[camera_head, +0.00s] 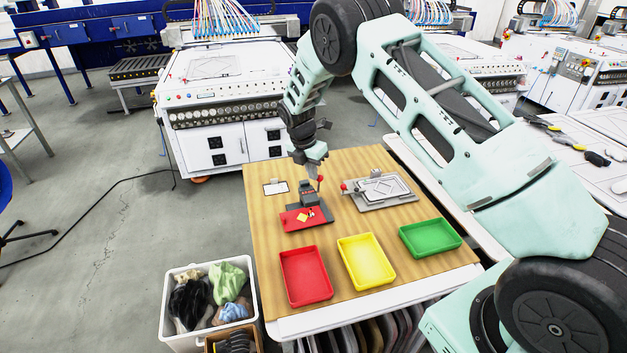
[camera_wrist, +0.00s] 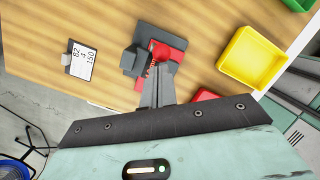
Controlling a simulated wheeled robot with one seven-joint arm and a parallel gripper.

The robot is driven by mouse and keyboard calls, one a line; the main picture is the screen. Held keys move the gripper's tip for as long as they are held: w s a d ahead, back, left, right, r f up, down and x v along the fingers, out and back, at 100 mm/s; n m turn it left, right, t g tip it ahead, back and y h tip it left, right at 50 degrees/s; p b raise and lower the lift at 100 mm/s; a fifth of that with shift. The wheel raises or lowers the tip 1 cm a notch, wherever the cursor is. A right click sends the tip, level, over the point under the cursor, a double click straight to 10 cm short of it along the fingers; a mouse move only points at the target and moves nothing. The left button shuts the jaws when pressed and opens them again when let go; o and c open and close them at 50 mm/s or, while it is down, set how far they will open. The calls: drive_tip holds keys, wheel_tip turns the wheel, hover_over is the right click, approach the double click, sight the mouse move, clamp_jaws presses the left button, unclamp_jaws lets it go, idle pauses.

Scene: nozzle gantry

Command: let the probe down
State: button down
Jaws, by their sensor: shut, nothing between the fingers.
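The gantry (camera_head: 309,199), a small dark grey upright on a red base plate (camera_head: 292,222), stands on the wooden table with a yellow piece on its plate. A red knob (camera_head: 320,179) rises beside its top. In the wrist view the gantry's grey body (camera_wrist: 130,62) and red parts (camera_wrist: 165,48) lie just beyond my fingertips. My gripper (camera_head: 312,176) points down over the gantry, fingers together and empty, close to the red knob; I cannot tell whether they touch. The fingers also show in the wrist view (camera_wrist: 157,80) and hide part of the gantry. The probe itself is too small to make out.
A card (camera_wrist: 82,60) reading 82, an arrow and 150 lies left of the gantry. A grey fixture (camera_head: 406,195) with a red knob is to the right. Red (camera_head: 305,276), yellow (camera_head: 366,261) and green (camera_head: 430,237) trays line the front. A white bin (camera_head: 180,341) stands at left.

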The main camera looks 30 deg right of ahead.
drive_tip(key=shift+a+r, duration=0.1)
drive_tip(key=shift+r, duration=0.35)
drive_tip(key=s+a+r+b, duration=0.1)
drive_tip(key=a+r+b, duration=0.3)
drive_tip(key=r, duration=0.6)
drive_tip(key=shift+a, duration=0.75)
drive_tip(key=shift+s, duration=0.15)
